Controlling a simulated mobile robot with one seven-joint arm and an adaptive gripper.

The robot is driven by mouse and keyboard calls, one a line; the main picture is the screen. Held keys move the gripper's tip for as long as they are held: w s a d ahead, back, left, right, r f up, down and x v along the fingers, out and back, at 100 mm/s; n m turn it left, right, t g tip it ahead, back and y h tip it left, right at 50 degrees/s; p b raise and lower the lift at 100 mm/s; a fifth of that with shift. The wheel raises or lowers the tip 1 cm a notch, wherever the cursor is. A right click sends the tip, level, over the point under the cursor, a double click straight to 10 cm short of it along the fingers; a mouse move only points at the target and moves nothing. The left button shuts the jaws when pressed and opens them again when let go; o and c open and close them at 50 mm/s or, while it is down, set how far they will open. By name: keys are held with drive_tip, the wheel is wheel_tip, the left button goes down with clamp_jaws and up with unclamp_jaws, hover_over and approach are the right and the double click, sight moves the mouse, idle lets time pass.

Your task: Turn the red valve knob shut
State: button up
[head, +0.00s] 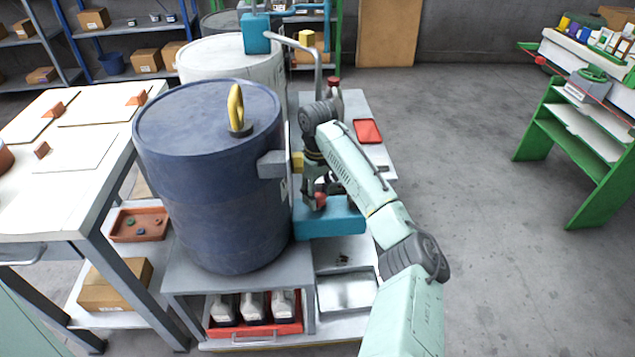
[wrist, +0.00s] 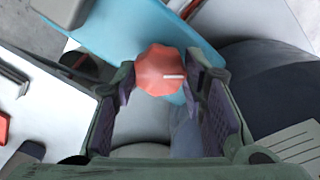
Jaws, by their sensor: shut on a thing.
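The red valve knob (wrist: 158,71) has a lobed rim and a white line pointing right in the wrist view. It sits over a light blue body and lies between the fingertips of my gripper (wrist: 165,78). The fingers are shut on the knob, one on each side. In the head view a bit of the red knob (head: 320,199) shows just above the light blue block (head: 332,220), below my wrist. My gripper is partly hidden there by my own arm.
A large dark blue drum (head: 207,180) with a yellow-handled part (head: 236,105) on its lid stands close left of my wrist. A red tray (head: 367,131) lies behind my arm. A white worktable (head: 70,190) is at left. Open floor (head: 470,130) lies to the right.

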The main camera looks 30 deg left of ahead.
sight(317, 196)
drive_tip(key=m+p, duration=0.3)
drive_tip(key=p, duration=0.1)
drive_tip(key=shift+s+r+m, duration=0.15)
drive_tip(key=shift+r+m, duration=0.05)
drive_tip(key=shift+m, duration=0.2)
drive_tip(key=m+p, duration=0.1)
drive_tip(key=p, duration=0.1)
drive_tip(key=m+p, duration=0.1)
drive_tip(key=m, duration=0.1)
drive_tip(key=shift+d+f+m+p, duration=0.1)
drive_tip(key=shift+f+m+p, duration=0.1)
drive_tip(key=shift+m+p, duration=0.15)
drive_tip(key=shift+f, duration=0.1)
drive_tip(key=o, duration=1.2)
drive_tip(key=shift+c, duration=0.2)
wheel_tip(317, 196, up, 12)
